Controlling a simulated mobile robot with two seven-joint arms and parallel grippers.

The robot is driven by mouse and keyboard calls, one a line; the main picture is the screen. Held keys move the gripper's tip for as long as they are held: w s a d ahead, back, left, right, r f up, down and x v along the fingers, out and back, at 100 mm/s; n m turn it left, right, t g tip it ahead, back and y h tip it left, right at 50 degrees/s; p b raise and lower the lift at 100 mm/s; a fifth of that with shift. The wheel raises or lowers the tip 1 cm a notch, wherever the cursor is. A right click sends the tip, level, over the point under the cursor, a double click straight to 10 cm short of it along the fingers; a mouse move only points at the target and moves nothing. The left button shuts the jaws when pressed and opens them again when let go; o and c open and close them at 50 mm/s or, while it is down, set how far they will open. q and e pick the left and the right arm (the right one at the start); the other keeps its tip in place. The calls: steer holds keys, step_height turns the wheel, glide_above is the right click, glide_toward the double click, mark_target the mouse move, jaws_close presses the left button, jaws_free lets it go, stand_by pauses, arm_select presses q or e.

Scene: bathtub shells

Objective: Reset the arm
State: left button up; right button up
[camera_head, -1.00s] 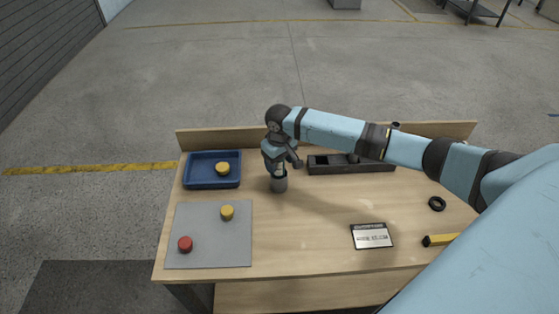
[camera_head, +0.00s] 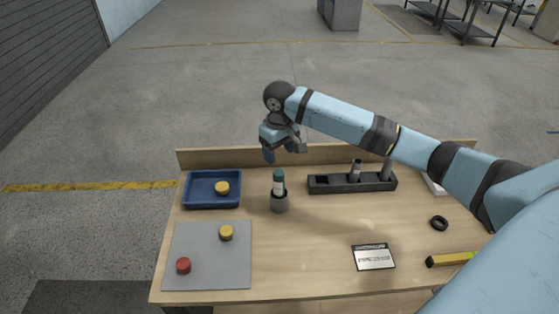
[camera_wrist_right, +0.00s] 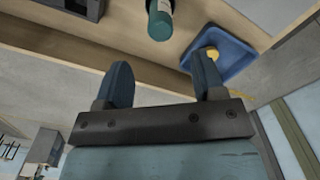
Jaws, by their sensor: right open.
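My right arm reaches in from the right in the head view. My right gripper (camera_head: 284,152) is raised above the back edge of the table, open and empty. In the wrist view its two blue fingers (camera_wrist_right: 163,85) stand apart with nothing between them. A teal-capped tube (camera_head: 278,183) stands upright in a grey round holder (camera_head: 279,204) below the gripper, apart from it. The teal cap also shows at the top of the wrist view (camera_wrist_right: 160,22). My left gripper is not in view.
A blue tray (camera_head: 212,203) holds a yellow disc. A grey mat (camera_head: 205,260) carries a red and a yellow disc. A dark rack (camera_head: 322,184) holds tubes. A label card (camera_head: 373,257), a black ring (camera_head: 439,223) and a yellow-black tool (camera_head: 445,260) lie at right.

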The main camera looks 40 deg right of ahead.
steer(key=shift+a, duration=0.1)
stand_by(0.5)
steer(key=s+a+f+n+t+y, duration=0.1)
steer(key=s+a+f+n, duration=0.1)
steer(key=s+a+f, duration=0.45)
steer(key=s+a+f+n+t+y, duration=0.1)
steer(key=s+a+f, duration=0.2)
steer(key=s+a, duration=0.55)
steer(key=s+d+m+t+h, duration=0.1)
steer(key=s+d, duration=0.1)
steer(key=s, duration=0.7)
steer(key=s+d+m+t+h, duration=0.1)
steer(key=s+d, duration=0.2)
steer(key=s, duration=0.6)
steer(key=shift+w+a+f+n+t+y+p, duration=0.2)
steer(key=shift+w+a+f+t+y+p, duration=0.35)
steer(key=shift+w+a+f+t, duration=0.75)
steer(key=shift+w+a+f+n+t+y+p, duration=0.2)
steer(key=shift+w+a+f+t+y+p, duration=0.45)
steer(key=shift+f, duration=1)
steer(key=shift+w+a+f+n+t+y+p, duration=0.25)
steer(key=shift+w+a+f+t+p, duration=0.3)
steer(key=shift+w+a+f+t, duration=0.75)
steer(key=shift+s+a+f, duration=0.15)
steer(key=shift+s+f, duration=0.05)
